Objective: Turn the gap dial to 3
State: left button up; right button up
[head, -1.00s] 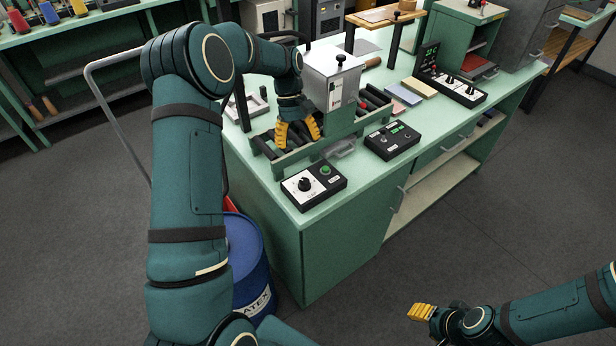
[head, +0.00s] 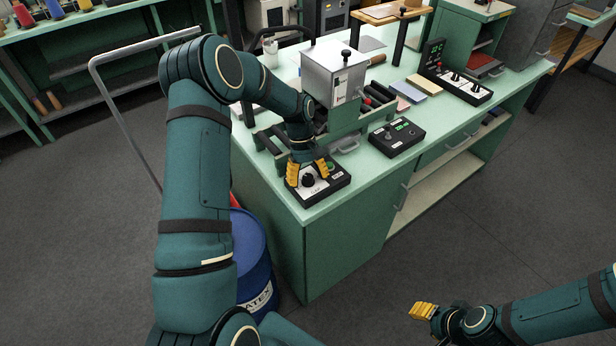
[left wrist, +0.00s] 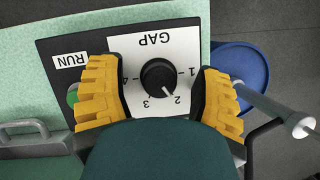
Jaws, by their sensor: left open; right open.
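The gap dial is a round black knob (left wrist: 158,77) on a white plate marked GAP, with 1 to 4 around it. Its white pointer line points at 2. It sits on a black control box (head: 326,192) at the bench's near corner; the dial also shows in the head view (head: 308,180). My left gripper (head: 308,172) is open over the box, its yellow fingers on either side of the dial and apart from it. The left wrist view shows both fingers (left wrist: 160,92); the left one partly covers the green RUN button (left wrist: 72,95). My right gripper (head: 423,311) is open and empty, away from the bench.
A grey metal machine housing (head: 332,72) with rollers stands behind the box. Another black control box (head: 397,138) is to its right. A blue barrel (head: 252,255) stands on the floor beside the green bench (head: 345,240).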

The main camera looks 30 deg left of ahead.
pick_arm(q)
grip_shut()
jog(key=shift+m, duration=0.4)
jog(key=m+y, duration=0.1)
jog(key=m, duration=0.1)
jog(key=m+g, duration=0.1)
jog(key=m, duration=0.2)
jog(key=shift+d+f+y, duration=0.1)
jog(key=shift+y, duration=0.3)
jog(key=m+y, duration=0.1)
jog(key=m, duration=0.2)
jog(key=m+y, duration=0.1)
jog(key=m, duration=0.2)
jog(key=shift+s+g, duration=0.1)
jog(key=shift+g, duration=0.3)
grip_release()
